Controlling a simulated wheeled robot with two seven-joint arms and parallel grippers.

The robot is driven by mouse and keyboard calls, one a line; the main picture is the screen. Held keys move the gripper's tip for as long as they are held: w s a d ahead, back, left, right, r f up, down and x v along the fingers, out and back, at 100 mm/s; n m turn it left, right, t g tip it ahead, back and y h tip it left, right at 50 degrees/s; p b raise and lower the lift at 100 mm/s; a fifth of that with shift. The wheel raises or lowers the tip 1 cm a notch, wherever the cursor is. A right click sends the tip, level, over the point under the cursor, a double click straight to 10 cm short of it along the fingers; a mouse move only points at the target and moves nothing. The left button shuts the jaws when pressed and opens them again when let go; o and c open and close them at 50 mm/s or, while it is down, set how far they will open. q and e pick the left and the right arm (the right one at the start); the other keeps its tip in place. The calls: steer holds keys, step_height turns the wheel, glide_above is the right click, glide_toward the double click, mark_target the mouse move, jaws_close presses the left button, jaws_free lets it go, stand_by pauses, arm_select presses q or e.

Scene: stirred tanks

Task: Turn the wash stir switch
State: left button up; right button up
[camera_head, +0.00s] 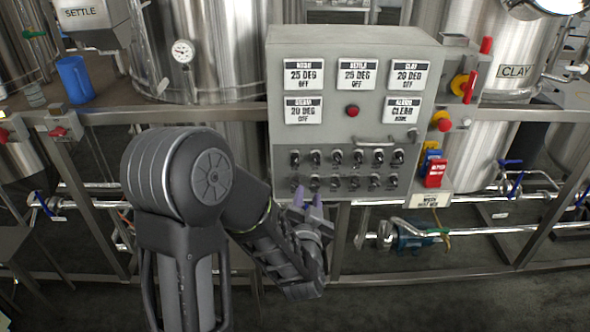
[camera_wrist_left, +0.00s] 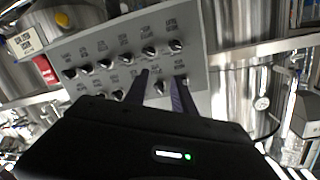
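The grey control panel (camera_head: 342,95) carries two rows of dark knob switches (camera_head: 335,157) on its lower half. Their small labels are too blurred to read, so I cannot tell which one is the wash stir switch. My left gripper (camera_head: 308,197) is at the panel's lower left edge, just below the leftmost lower knobs. My right gripper is out of view.
A red button (camera_head: 352,111) sits among display plates above the knobs. Red and blue tags (camera_head: 435,173) hang at the panel's right. Steel tanks (camera_head: 200,50) stand behind, and pipes with a pump (camera_head: 412,236) run below. The floor in front is clear.

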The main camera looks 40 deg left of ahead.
arm_select(q)
steer(key=y, duration=0.2)
glide_toward(295, 162)
steer(key=shift+w+a, duration=0.4)
steer(key=shift+w+f, duration=0.1)
steer(key=x, duration=0.7)
steer(key=shift+w+a, duration=0.2)
steer(key=shift+w, duration=0.1)
steer(key=shift+c, duration=0.5)
jaws_close()
